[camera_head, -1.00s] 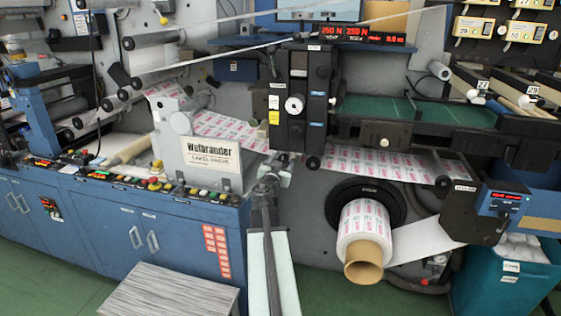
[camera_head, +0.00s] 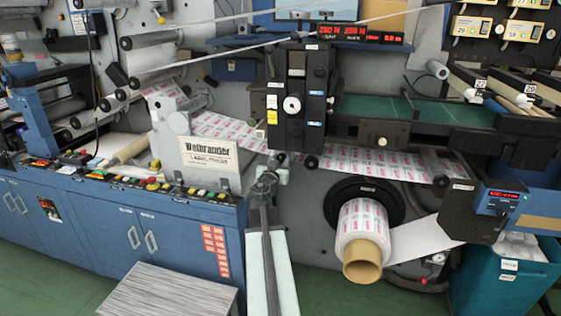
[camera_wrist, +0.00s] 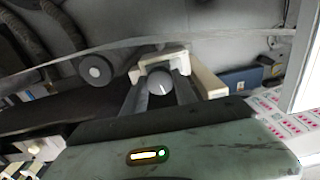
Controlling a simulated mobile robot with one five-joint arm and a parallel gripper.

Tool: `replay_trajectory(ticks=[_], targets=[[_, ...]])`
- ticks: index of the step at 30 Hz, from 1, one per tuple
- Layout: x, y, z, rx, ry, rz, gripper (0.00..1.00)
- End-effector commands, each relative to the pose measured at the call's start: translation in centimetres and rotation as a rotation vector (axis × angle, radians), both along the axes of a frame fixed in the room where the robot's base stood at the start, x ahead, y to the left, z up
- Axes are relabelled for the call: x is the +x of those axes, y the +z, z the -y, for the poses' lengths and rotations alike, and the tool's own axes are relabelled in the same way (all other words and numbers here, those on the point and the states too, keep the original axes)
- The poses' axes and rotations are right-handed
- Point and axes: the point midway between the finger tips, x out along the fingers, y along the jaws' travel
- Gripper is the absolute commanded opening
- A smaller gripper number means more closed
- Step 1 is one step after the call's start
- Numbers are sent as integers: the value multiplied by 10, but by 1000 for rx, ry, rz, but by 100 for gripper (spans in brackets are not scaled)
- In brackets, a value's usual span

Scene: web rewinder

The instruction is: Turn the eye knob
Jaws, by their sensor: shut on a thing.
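In the wrist view a round grey knob (camera_wrist: 160,84) with a white pointer line on its face sits between the two fingers of my gripper (camera_wrist: 158,92). The fingers are shut on its sides. The pointer line is tilted from upright. A pale bracket (camera_wrist: 160,56) is right behind the knob. In the head view my gripper (camera_head: 270,168) is at the end of my arm, by the right side of the white sign; the knob cannot be made out there.
A dark roller end (camera_wrist: 95,70) is left of the knob in the wrist view. In the head view the white sign (camera_head: 210,157) is left of my gripper, the black upright unit (camera_head: 297,95) above, and the printed roll (camera_head: 362,225) to the lower right.

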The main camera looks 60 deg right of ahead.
Motion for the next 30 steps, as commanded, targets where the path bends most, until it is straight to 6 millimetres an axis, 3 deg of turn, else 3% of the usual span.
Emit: replay_trajectory(ticks=[30], targets=[[1, -2, -2, -287, 1, -907, 0]])
